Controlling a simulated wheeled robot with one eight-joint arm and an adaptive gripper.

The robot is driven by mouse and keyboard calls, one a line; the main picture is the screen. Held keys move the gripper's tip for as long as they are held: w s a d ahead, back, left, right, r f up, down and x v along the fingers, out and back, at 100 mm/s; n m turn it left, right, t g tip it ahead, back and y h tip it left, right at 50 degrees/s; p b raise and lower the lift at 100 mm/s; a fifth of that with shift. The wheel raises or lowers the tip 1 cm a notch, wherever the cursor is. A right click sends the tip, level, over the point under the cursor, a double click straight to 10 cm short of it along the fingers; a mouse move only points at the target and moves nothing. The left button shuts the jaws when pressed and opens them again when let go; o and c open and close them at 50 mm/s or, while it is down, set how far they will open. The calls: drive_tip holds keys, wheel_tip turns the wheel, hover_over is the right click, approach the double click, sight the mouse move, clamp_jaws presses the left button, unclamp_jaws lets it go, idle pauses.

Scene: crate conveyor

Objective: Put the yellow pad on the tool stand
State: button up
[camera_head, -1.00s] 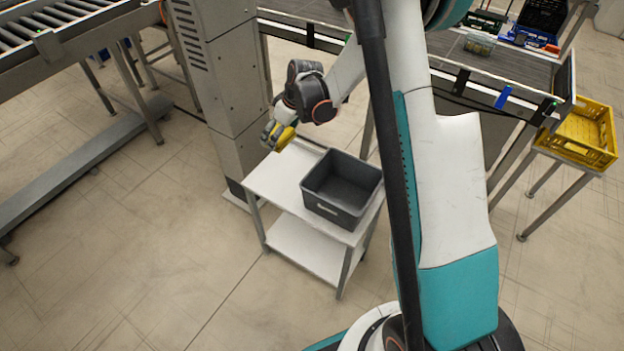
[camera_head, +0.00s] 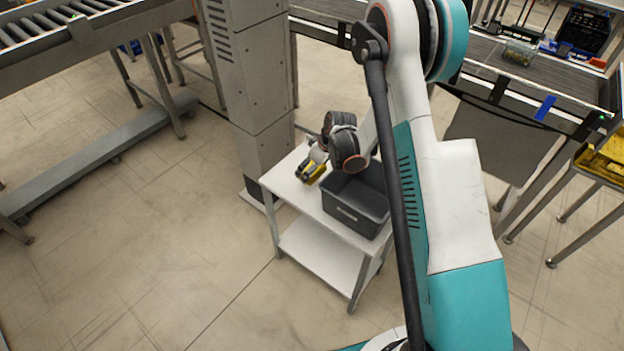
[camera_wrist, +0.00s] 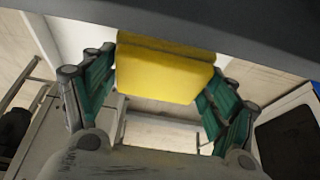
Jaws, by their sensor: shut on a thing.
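My gripper (camera_head: 313,168) is shut on the yellow pad (camera_head: 315,174). The pad is a plain yellow block, and in the wrist view (camera_wrist: 165,75) it sits between the two green-sided fingers. The white two-tier stand (camera_head: 282,183) seems to be the tool stand. The pad appears over its top, close to the left side of the grey bin (camera_head: 352,222). I cannot tell whether the pad touches the top. My wrist partly hides the bin's back corner.
The grey bin fills much of the stand's top; a bare strip lies to its left. A grey metal column (camera_head: 262,110) stands close behind. A conveyor (camera_head: 530,85) runs at the back right, with a yellow crate (camera_head: 608,160) beside it. Floor at left is open.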

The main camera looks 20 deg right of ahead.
drive_tip(key=shift+f+b, duration=0.8)
drive_tip(key=shift+f, duration=1.4)
drive_tip(key=shift+f, duration=0.1)
drive_tip(key=o, duration=1)
drive_tip(key=shift+c, duration=0.2)
